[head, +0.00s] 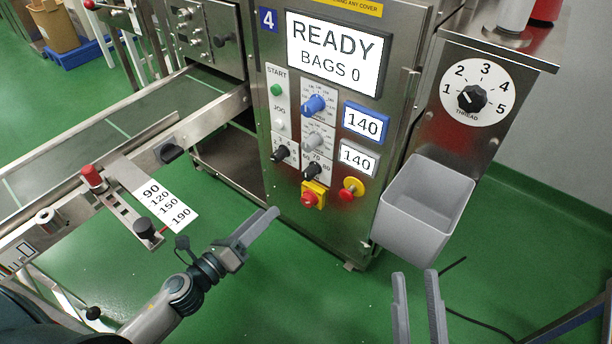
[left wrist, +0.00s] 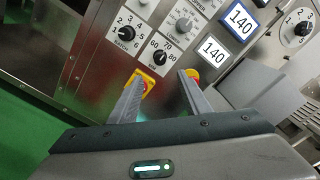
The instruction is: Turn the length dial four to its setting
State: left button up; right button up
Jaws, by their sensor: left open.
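Machine four's panel (head: 345,225) carries several dials. A black dial (head: 312,170) with 60, 70 and 80 on its scale sits low on the panel; it looks like the length dial, though its label is too small to read for sure. It also shows in the left wrist view (left wrist: 160,57), just beyond my fingertips; its exact pointer angle is unclear. My left gripper (head: 268,213) is open and empty, below and left of the panel, apart from the dial. My right gripper (head: 414,274) is open and empty at the bottom, below the grey bin.
A red emergency button (head: 309,198) and a red knob on yellow (head: 351,189) sit close below the dial. Another black dial (head: 281,153) is at its left, a grey dial (head: 314,140) above. A grey bin (head: 425,210) juts out at right. A conveyor rail (head: 200,122) runs left.

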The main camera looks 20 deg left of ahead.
pick_arm(q)
jog(key=w, duration=0.2)
send_near(305, 176)
jog(key=w, duration=0.2)
jog(key=x, duration=0.6)
jog(key=shift+w+d, duration=0.25)
jog(key=shift+d, duration=0.15)
jog(key=shift+x, duration=0.8)
pick_arm(e)
jog(key=shift+w+a+f, duration=0.1)
jog(key=shift+w+f, duration=0.1)
pick_arm(q)
jog(key=shift+c, duration=0.4)
jog(key=c, duration=1)
pick_arm(e)
jog(key=shift+f, duration=0.15)
